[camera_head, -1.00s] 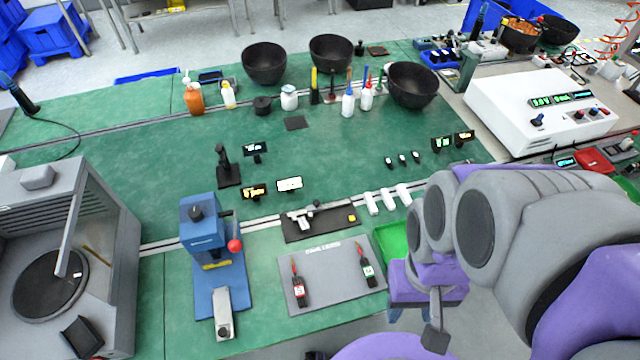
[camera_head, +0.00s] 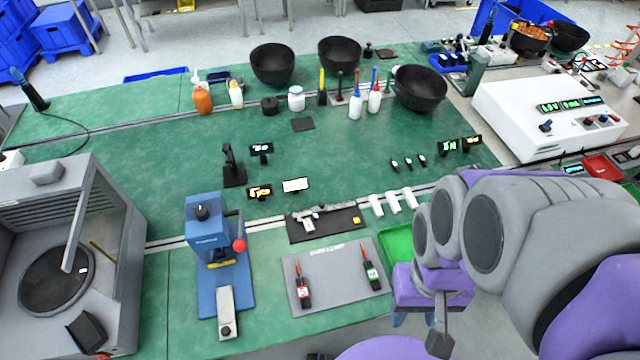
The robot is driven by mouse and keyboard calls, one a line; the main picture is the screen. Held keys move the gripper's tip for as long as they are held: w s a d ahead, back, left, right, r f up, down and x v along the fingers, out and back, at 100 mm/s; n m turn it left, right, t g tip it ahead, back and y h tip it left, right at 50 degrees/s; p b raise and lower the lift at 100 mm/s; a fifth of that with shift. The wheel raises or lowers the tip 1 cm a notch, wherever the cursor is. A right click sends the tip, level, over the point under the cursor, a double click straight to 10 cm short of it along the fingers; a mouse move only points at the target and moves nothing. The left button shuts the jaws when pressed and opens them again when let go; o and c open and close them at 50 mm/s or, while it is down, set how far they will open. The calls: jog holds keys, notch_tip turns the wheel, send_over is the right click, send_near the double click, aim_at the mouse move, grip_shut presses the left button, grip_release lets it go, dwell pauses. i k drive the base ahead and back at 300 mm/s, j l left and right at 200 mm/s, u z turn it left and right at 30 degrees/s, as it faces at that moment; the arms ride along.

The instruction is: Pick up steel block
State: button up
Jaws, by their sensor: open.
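A grey metallic block (camera_head: 227,311) lies lengthwise on the blue base of a small blue press (camera_head: 208,240), left of centre. It looks like the steel block, though I cannot be sure. My gripper (camera_head: 428,317) is at the lower right, below the purple wrist. Its jaws are apart, and they are partly hidden by my own arm. It is well to the right of the grey block and not touching it.
A grey mat (camera_head: 335,295) with two red-tipped tools lies between the press and my gripper. A green tray (camera_head: 397,243) is partly behind my arm. A grey machine (camera_head: 125,245) stands at left.

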aim_at(307, 224)
jog(key=k+j, duration=0.35)
jog(key=j, duration=0.15)
jog(key=k+j, duration=0.35)
jog(key=j, duration=0.15)
jog(key=z, duration=0.05)
